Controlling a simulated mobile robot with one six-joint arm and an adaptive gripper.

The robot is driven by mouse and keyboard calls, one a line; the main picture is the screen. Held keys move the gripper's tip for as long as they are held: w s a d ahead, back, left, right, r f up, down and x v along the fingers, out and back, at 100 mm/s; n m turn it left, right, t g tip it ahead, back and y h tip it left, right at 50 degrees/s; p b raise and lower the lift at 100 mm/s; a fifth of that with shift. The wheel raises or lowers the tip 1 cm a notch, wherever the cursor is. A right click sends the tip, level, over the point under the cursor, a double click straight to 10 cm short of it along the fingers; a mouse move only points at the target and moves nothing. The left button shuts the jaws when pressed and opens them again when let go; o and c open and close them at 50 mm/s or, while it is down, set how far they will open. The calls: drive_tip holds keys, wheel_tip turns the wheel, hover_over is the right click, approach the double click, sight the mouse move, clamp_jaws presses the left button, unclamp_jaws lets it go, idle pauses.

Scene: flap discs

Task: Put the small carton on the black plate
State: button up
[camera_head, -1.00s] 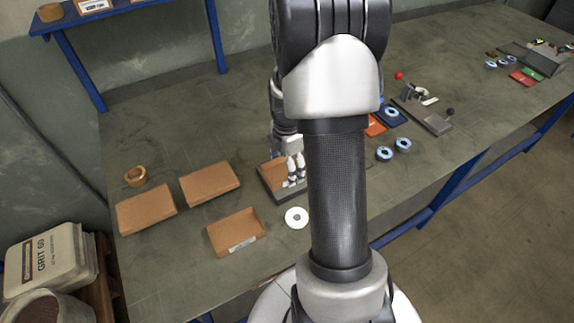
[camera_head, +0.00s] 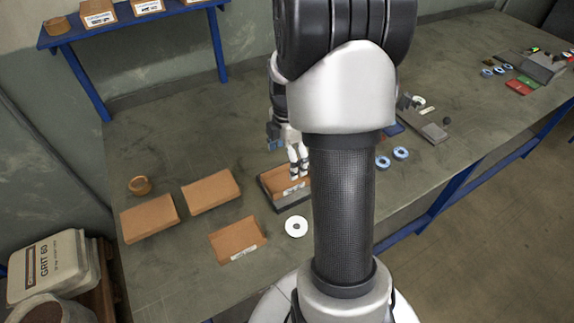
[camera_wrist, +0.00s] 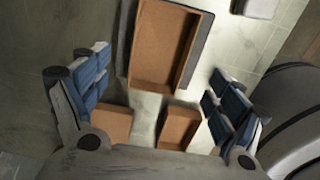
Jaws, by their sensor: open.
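The small carton (camera_head: 288,181) is an open-topped brown box with a white label. It lies flat on the black plate (camera_head: 281,206), partly hidden by my arm in the head view. In the wrist view the carton (camera_wrist: 163,48) lies on the plate (camera_wrist: 204,45), whose dark edges show along both its long sides. My gripper (camera_head: 299,174) is over the carton with its fingers pointing down. In the wrist view my gripper (camera_wrist: 158,85) is open, its blue-padded fingers wide apart, with nothing between them. Whether a fingertip touches the carton is unclear in the head view.
Three other brown cartons (camera_head: 148,217) (camera_head: 210,191) (camera_head: 237,238) lie to the left on the table. A white disc (camera_head: 296,227) lies in front of the plate, and a tape roll (camera_head: 139,186) at the far left. Blue discs (camera_head: 400,153) lie to the right.

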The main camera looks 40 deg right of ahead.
drive_tip(key=a+r+m+t, duration=0.1)
drive_tip(key=a+r+m, duration=0.2)
drive_tip(key=a+r, duration=0.6)
drive_tip(key=s+a+r+m+t, duration=0.1)
drive_tip(key=s+a+r+m, duration=0.3)
drive_tip(key=s+a+m, duration=0.2)
drive_tip(key=s+a+r+m+t, duration=0.2)
drive_tip(key=s+a+r+m, duration=0.3)
drive_tip(key=s+a, duration=0.3)
drive_tip(key=shift+s+a+m+t+p, duration=0.3)
drive_tip(key=shift+s+m+p, duration=0.15)
drive_tip(key=shift+m, duration=0.15)
drive_tip(key=shift+w+r, duration=0.1)
drive_tip(key=shift+r, duration=0.05)
